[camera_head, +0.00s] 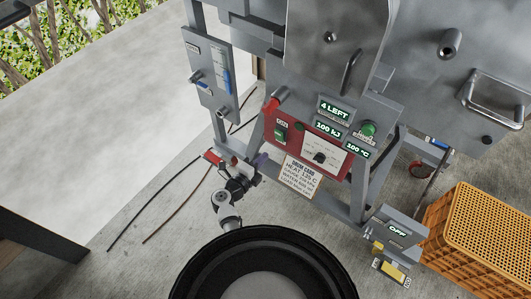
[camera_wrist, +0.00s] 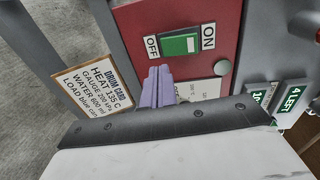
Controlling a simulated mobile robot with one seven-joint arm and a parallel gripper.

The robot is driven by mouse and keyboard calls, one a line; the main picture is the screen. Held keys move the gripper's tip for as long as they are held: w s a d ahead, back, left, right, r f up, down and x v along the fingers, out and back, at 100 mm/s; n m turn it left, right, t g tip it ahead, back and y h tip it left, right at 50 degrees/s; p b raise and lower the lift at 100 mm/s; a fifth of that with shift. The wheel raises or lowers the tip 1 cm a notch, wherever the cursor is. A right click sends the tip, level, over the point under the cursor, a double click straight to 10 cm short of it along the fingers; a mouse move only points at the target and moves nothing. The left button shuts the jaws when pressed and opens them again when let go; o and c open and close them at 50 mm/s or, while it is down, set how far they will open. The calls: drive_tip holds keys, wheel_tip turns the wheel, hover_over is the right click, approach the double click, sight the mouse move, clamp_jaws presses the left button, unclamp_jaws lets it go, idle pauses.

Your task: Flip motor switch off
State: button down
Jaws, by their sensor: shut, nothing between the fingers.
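My gripper (camera_head: 261,160) is left of and below the panel in the head view. In the wrist view its purple fingers (camera_wrist: 158,76) are shut and empty, with tips just below the OFF end. I cannot tell whether they touch the panel.
A drum card (camera_head: 301,174) hangs below. A grey box (camera_head: 396,222) showing OFF stands lower right beside an orange crate (camera_head: 480,235). Cables (camera_head: 178,200) lie on the floor.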

drive_tip(key=s+a+f+b, duration=0.1)
drive_tip(key=s+a, duration=0.2)
drive_tip(key=s, duration=0.2)
drive_tip(key=shift+s+a+f, duration=0.2)
drive_tip(key=shift+a+f, duration=0.05)
drive_tip(key=shift+a, duration=0.15)
drive_tip(key=shift+r, duration=0.1)
